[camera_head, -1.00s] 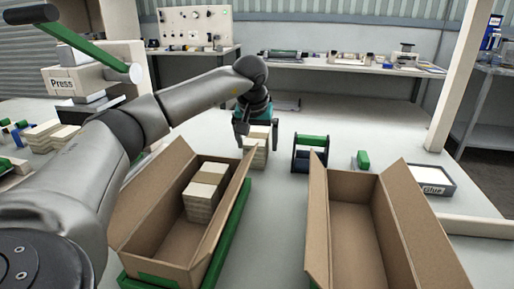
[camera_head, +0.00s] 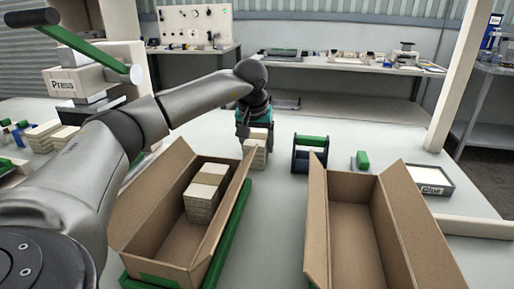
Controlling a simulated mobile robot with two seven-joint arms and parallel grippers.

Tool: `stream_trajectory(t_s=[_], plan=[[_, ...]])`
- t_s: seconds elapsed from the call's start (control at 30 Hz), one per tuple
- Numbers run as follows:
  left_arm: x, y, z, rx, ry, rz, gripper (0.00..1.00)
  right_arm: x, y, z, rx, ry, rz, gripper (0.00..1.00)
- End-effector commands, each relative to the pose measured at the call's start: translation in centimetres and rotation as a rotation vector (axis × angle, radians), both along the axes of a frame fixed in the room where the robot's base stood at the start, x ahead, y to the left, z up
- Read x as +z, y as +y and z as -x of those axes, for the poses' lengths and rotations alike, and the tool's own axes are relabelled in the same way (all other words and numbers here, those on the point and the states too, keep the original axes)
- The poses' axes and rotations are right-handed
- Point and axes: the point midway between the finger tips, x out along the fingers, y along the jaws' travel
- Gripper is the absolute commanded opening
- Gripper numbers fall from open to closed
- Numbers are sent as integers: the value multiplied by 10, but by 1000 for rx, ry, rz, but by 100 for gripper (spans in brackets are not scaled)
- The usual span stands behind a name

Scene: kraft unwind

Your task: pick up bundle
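A bundle of stacked pale blocks (camera_head: 256,148) stands on the table just behind the left cardboard box. My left gripper (camera_head: 247,136) points down at this bundle, with a dark finger at its left side; the far finger is hidden, so I cannot tell whether it grips. Another bundle (camera_head: 203,199) sits inside the left cardboard box (camera_head: 157,225). More pale bundles (camera_head: 52,134) stand at the far left of the table. My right gripper is not in view.
An empty cardboard box (camera_head: 352,239) stands at the right. Behind it are a green and dark rack (camera_head: 310,153), a green-topped block (camera_head: 362,160) and a Glue tray (camera_head: 431,182). A press (camera_head: 80,82) stands at the left.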

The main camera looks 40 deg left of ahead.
Motion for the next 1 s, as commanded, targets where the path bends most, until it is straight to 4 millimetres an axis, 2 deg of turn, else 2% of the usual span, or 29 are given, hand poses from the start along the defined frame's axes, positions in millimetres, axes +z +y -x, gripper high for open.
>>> stream_trajectory(t_s=[0.07,0.5,0.6,1.0], plan=[[0,0,0,0,0,0,65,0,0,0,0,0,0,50],[0,0,0,0,0,0,16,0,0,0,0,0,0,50],[1,0,0,1,-2,0,7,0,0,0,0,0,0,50],[3,0,-1,0,-4,0,7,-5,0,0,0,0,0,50]])
